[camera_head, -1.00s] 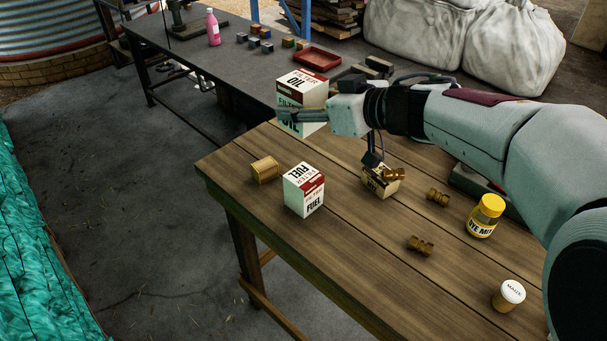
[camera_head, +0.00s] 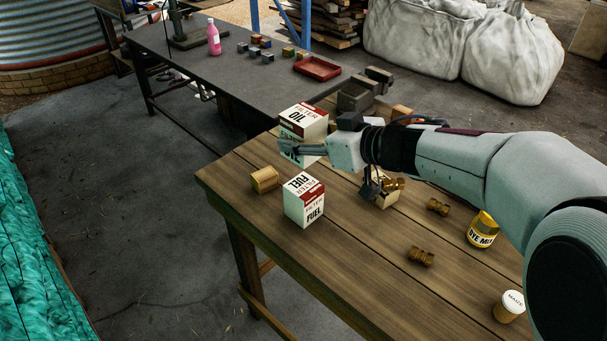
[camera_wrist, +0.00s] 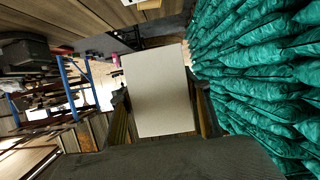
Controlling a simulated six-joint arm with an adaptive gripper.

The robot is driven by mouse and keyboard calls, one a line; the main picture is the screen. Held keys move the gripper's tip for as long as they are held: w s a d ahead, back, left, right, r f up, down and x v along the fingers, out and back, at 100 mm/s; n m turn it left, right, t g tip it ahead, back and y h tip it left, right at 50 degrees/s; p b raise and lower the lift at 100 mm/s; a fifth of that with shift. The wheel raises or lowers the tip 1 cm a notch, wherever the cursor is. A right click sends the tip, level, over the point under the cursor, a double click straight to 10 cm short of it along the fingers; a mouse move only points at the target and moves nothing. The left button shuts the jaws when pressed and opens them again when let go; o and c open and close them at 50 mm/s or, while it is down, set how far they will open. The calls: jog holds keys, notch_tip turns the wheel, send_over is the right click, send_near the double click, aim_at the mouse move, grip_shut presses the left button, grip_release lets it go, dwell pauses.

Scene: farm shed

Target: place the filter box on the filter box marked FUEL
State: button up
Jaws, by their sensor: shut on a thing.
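The filter box marked OIL (camera_head: 303,115), white with a dark red band, is held in my gripper (camera_head: 300,149). In the wrist view its plain pale side (camera_wrist: 156,90) fills the space between the two fingers. It is upright, just behind the FUEL box in the head view; the fingers hide part of its front, and I cannot tell its height above the table. The filter box marked FUEL (camera_head: 304,206), white and dark red, stands upright on the wooden table (camera_head: 345,260). Its top looks clear.
To the right are brown fittings (camera_head: 420,256), a small pale box (camera_head: 385,200), a yellow jar (camera_head: 482,230) and a white-lidded jar (camera_head: 509,307). A dark bench (camera_head: 185,62) stands behind with a red tray (camera_head: 318,68).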

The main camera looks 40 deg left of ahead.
jog(key=shift+f, duration=2.5)
jog(key=shift+f, duration=0.1)
jog(key=shift+f, duration=1.75)
jog(key=shift+f, duration=0.1)
jog(key=o, duration=1.3)
jog(key=shift+f, duration=0.1)
jog(key=shift+d+r, duration=0.35)
jog(key=shift+d, duration=0.05)
jog(key=v, duration=1.1)
